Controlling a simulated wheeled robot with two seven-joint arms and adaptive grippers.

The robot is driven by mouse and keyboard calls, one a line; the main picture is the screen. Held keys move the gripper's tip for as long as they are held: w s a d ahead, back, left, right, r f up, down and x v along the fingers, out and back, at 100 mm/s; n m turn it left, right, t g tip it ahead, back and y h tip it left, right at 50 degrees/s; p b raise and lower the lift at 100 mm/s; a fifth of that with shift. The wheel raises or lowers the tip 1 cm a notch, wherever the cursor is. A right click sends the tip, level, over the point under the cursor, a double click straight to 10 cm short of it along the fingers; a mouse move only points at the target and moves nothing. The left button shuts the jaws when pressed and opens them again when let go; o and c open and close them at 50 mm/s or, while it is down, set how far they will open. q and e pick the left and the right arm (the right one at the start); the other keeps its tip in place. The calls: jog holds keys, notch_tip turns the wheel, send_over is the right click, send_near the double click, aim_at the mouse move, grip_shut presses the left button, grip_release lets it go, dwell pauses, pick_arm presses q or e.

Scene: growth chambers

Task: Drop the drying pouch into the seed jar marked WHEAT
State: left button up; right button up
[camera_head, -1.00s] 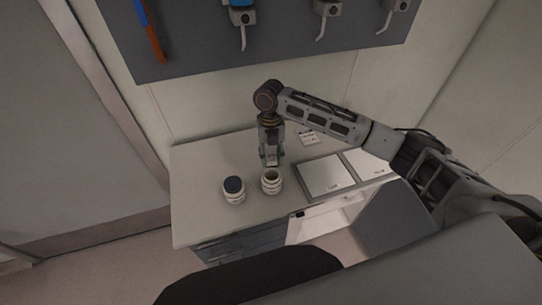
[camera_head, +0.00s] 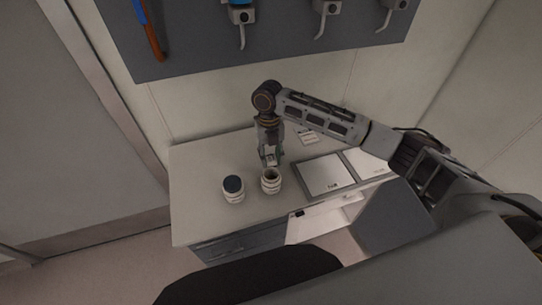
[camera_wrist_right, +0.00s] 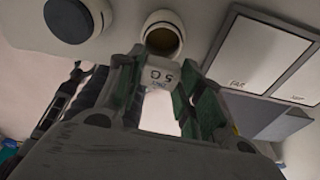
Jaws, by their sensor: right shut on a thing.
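The drying pouch is a small white packet with dark print (camera_wrist_right: 160,74), held between the green-padded fingers of my right gripper (camera_wrist_right: 158,82) in the wrist view. In the head view my right gripper (camera_head: 269,156) points down just behind an open white jar (camera_head: 271,188). The open jar also shows in the wrist view (camera_wrist_right: 162,50), its round mouth just beyond the pouch. A second white jar (camera_head: 233,196) with a dark lid stands to its left, and shows at the top left of the wrist view (camera_wrist_right: 70,18). No jar marking is readable.
The jars stand on a pale counter (camera_head: 205,215). A grey tool board (camera_head: 190,50) hangs on the wall above. The counter's left part is clear.

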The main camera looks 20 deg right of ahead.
aim_at(271, 165)
jog(key=shift+f+b, duration=0.65)
jog(key=shift+f, duration=0.45)
jog(key=shift+f+b, duration=1.25)
jog(key=shift+f, duration=0.05)
jog(key=o, duration=0.8)
jog(key=shift+r, duration=0.1)
notch_tip(271, 165, up, 12)
jog(key=w, duration=0.1)
jog(key=shift+w+f, duration=0.2)
jog(key=shift+w, duration=0.2)
